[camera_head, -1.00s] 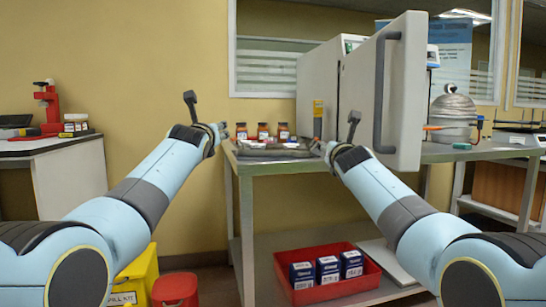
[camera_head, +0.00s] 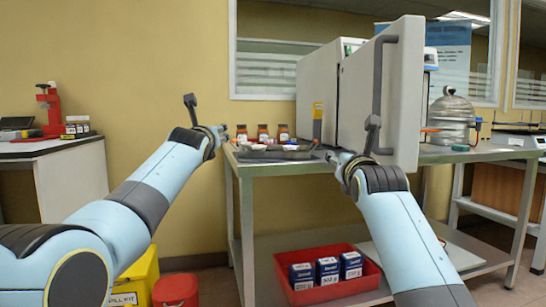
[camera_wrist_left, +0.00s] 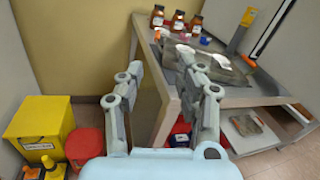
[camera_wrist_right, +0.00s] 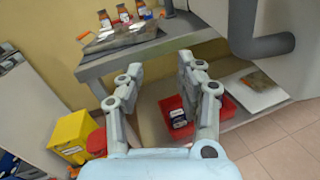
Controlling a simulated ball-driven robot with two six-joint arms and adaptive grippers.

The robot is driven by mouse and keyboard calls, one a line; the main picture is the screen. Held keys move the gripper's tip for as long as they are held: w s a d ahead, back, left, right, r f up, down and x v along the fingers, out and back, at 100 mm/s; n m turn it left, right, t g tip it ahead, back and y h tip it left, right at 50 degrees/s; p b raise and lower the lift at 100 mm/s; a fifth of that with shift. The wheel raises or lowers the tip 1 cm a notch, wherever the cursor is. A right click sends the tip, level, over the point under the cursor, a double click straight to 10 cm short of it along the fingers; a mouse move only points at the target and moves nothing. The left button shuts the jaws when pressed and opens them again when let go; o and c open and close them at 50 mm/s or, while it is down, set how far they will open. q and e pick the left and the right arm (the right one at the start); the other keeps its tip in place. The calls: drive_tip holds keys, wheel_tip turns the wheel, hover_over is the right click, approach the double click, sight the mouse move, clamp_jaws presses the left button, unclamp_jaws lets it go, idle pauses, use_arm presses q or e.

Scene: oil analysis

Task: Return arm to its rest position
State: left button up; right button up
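My left gripper (camera_head: 222,130) is at the left end of the metal table, beside the row of amber bottles. In the left wrist view its fingers (camera_wrist_left: 160,88) are spread with nothing between them. Three amber bottles (camera_head: 263,132) stand on the table behind a metal tray (camera_head: 275,154).
The oven door and its handle (camera_head: 378,95) stand close behind my right wrist. A red bin (camera_head: 328,290) with blue boxes is on the lower shelf (camera_head: 250,250). A yellow bin (camera_head: 140,275) and a red bucket (camera_head: 176,291) stand on the floor at left.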

drive_tip(key=shift+s, duration=0.15)
